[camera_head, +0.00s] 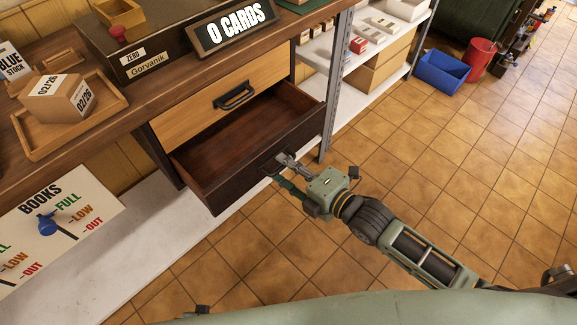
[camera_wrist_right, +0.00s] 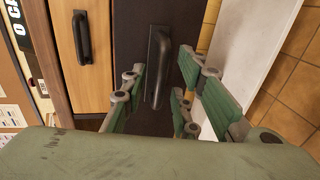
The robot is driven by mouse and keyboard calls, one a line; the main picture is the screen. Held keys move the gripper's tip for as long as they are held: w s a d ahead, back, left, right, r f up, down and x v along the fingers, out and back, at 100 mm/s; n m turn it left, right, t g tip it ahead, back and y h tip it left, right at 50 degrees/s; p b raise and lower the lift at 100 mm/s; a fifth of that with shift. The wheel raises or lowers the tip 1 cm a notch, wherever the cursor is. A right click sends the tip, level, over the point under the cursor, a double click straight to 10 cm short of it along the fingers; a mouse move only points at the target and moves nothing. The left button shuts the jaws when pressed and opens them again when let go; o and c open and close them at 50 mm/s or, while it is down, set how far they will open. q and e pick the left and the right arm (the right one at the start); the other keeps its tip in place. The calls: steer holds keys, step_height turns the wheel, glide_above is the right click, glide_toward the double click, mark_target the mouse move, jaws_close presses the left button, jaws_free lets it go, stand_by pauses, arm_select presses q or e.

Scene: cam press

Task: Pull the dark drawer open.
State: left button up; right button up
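The dark drawer (camera_head: 236,143) is open below a light wooden drawer (camera_head: 225,97) in the counter. Its inside looks empty and brown. Its dark front with the black handle (camera_wrist_right: 158,68) shows in the right wrist view. My right gripper (camera_head: 279,167) is at the drawer front, reaching it from the lower right. In the right wrist view its green-padded fingers (camera_wrist_right: 160,80) stand apart on both sides of the handle, with gaps visible, so it looks open around the handle. In the head view the fingers partly hide this handle. My left gripper is not in view.
The light drawer is shut and has its own black handle (camera_head: 234,95). A white shelf unit (camera_head: 337,60) stands right of the drawers. A blue bin (camera_head: 442,72) and a red bucket (camera_head: 479,60) are farther off. Tiled floor (camera_head: 420,150) in front is clear.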

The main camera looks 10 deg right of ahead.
steer(key=v, duration=1.2)
stand_by(0.4)
